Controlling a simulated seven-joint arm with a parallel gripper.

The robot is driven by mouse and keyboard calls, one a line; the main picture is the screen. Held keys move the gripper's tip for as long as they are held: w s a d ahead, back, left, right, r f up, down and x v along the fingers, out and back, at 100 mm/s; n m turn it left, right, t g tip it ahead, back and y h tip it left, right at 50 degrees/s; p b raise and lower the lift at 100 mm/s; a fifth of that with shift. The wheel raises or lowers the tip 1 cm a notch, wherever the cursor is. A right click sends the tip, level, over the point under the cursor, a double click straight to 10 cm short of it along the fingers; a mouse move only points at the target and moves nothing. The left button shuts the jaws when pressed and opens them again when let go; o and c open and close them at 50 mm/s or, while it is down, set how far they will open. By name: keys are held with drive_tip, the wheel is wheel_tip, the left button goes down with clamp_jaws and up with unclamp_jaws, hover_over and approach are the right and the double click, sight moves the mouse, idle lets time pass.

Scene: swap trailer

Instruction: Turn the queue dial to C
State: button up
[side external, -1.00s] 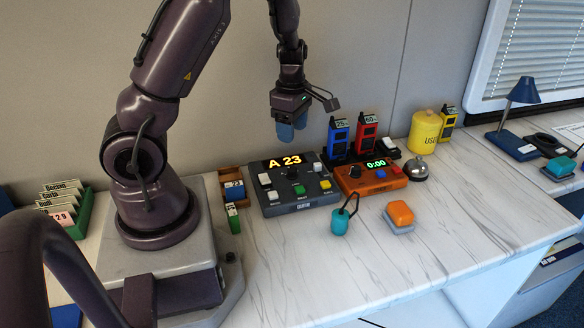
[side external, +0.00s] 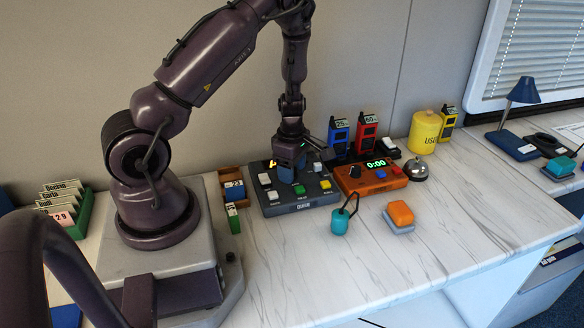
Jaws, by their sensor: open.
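The grey queue console (side external: 305,207) sits on the marble counter, with white, green and yellow buttons on its face. The jaws are open.
An orange timer console (side external: 371,186) reading 0:00 stands close to the right. Behind it are a blue radio (side external: 339,138) and a red radio (side external: 366,136). A teal tag (side external: 340,222), an orange-topped block (side external: 400,215) and a bell (side external: 418,170) lie nearby. The front counter is clear.

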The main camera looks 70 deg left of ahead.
drive_tip(key=c, duration=0.9)
drive_tip(key=shift+m, duration=0.3)
drive_tip(key=m, duration=0.8)
drive_tip(key=shift+r, duration=0.1)
drive_tip(key=m, duration=0.4)
drive_tip(key=shift+m, duration=2.2)
